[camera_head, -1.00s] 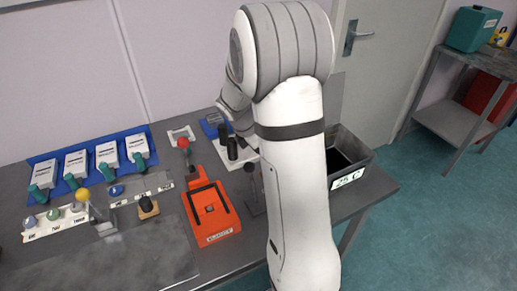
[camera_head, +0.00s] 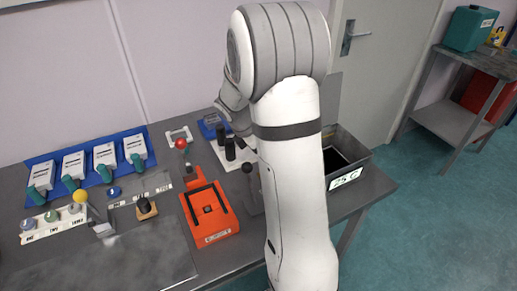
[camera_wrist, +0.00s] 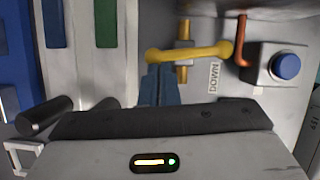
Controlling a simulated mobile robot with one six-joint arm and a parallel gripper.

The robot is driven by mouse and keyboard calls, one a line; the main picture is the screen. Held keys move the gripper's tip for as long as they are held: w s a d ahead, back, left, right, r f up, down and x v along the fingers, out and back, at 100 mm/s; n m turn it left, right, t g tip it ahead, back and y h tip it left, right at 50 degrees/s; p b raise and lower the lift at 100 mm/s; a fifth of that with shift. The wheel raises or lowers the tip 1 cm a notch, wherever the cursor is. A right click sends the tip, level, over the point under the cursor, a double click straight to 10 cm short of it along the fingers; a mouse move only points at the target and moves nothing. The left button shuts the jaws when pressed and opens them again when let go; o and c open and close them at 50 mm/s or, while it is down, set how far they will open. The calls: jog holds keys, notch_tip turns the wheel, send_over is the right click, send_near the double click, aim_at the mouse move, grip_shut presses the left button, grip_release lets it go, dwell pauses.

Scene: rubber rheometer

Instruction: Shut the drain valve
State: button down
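A valve with a yellow bar handle (camera_wrist: 205,51) and a brass body (camera_wrist: 183,72) shows in the wrist view, and I take it to be the drain valve. The handle lies across the brass body, with a rounded end on each side. My gripper (camera_wrist: 158,70) has its blue-grey fingers together, with no gap seen between them. The tips are just below the handle's left end; I cannot tell whether they touch it. In the head view my arm hides the gripper and the valve.
In the wrist view, a blue button (camera_wrist: 286,66) on a grey box and a copper pipe (camera_wrist: 242,40) are right of the valve. A black cylinder (camera_wrist: 45,115) is at left. In the head view, an orange fixture (camera_head: 210,222) and a labelled tank (camera_head: 348,178) flank my arm.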

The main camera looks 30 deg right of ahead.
jog(key=shift+s+f, duration=0.15)
jog(key=shift+s, duration=0.1)
jog(key=shift+s+a, duration=0.1)
jog(key=shift+s, duration=0.45)
jog(key=shift+r, duration=0.2)
